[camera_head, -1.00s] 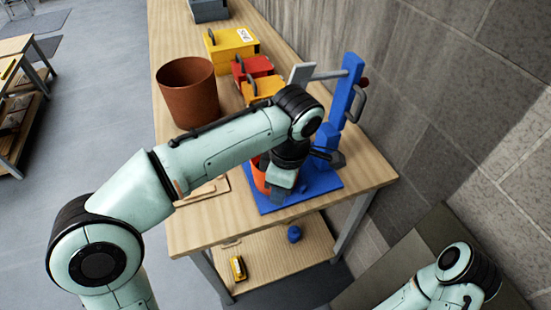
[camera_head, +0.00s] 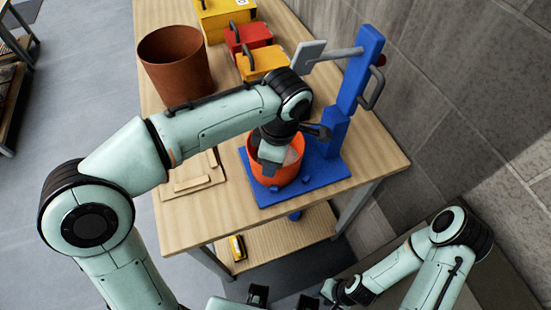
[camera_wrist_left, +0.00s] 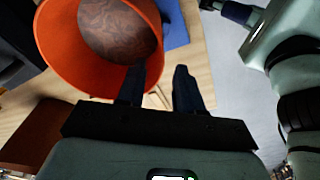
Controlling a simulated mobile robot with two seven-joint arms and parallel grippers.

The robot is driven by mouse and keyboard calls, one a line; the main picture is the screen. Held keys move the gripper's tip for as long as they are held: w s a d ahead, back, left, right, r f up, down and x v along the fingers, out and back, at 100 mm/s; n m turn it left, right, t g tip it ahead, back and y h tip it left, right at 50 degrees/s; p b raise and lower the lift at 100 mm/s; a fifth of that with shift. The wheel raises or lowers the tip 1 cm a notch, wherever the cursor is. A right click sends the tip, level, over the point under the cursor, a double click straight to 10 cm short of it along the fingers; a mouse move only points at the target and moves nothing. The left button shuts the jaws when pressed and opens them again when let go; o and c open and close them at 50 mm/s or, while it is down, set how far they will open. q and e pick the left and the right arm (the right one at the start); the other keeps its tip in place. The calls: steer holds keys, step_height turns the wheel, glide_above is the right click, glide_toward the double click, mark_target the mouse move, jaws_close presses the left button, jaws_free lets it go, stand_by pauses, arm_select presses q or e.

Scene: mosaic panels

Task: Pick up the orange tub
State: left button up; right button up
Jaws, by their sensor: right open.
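The orange tub (camera_head: 284,177) stands upright on the blue base plate (camera_head: 325,176) of a blue stand. In the left wrist view the tub (camera_wrist_left: 62,62) shows its open mouth, with a brown rounded thing (camera_wrist_left: 118,32) inside. My left gripper (camera_head: 270,168) is at the tub's near side, and its arm hides part of the rim. In the left wrist view its fingers (camera_wrist_left: 158,75) are apart, one overlapping the tub's rim and the other outside it. I cannot tell whether they touch the wall. My right gripper (camera_head: 283,297) is open and empty, low at the bottom edge, away from the tub.
The blue stand's post (camera_head: 358,75) with its grey arm rises behind the tub. A brown pot (camera_head: 176,67) and yellow, red and orange boxes (camera_head: 247,36) stand further back. A wooden board (camera_head: 192,178) lies left of the tub. A wall borders the table (camera_head: 225,215) on the right.

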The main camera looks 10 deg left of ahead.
arm_select(q)
steer(key=f, duration=0.3)
steer(key=a+f, duration=0.1)
steer(key=f, duration=0.1)
steer(key=shift+f, duration=0.1)
steer(key=shift+d, duration=0.1)
jaws_close()
stand_by(1.2)
